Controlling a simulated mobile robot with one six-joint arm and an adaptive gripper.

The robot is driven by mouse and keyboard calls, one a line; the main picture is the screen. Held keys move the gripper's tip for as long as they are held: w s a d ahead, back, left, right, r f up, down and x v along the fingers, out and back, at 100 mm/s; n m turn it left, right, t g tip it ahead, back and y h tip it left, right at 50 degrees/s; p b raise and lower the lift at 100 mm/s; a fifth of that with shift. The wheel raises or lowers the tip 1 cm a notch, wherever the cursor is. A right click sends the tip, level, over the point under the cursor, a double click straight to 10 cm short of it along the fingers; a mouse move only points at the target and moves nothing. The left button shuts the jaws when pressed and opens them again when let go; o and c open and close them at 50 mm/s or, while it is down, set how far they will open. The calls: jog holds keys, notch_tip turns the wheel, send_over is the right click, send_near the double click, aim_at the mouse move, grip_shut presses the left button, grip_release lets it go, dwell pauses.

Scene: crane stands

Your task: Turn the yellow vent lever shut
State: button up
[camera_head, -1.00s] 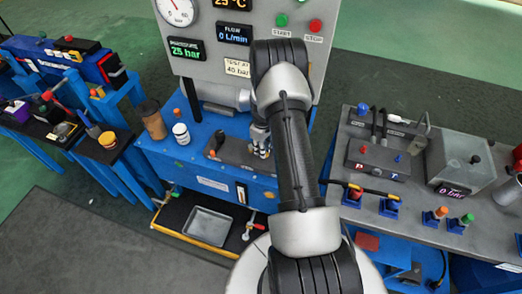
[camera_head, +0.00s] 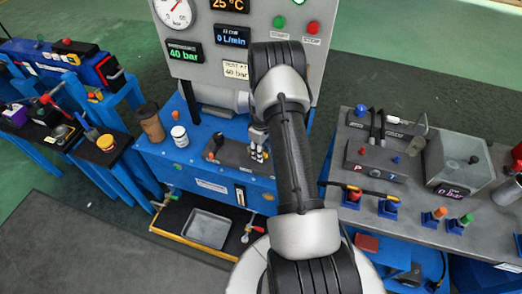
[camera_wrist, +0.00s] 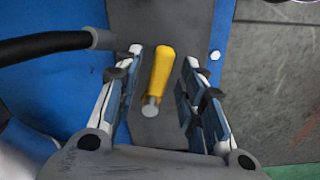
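The yellow vent lever (camera_wrist: 162,72) shows in the wrist view as a short yellow handle with a grey metal end, above a dark grey plate (camera_wrist: 150,125). My gripper (camera_wrist: 164,58) is open, with one finger on each side of the lever and a visible gap to both. In the head view my gripper (camera_head: 259,142) is low over the grey block (camera_head: 232,153) on the blue bench. There my arm and fingers hide most of the lever.
A grey panel (camera_head: 210,66) behind the bench shows a dial gauge (camera_head: 174,12) and a green display (camera_head: 185,51) reading 40 bar. A black hose or handle (camera_wrist: 45,45) lies left of my fingers. A white jar (camera_head: 180,136) and a brown cup (camera_head: 150,122) stand left on the bench.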

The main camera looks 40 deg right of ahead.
notch_tip(320, 180, up, 8)
jog(key=shift+f, duration=0.2)
dwell(0.3)
jog(key=shift+c, duration=0.4)
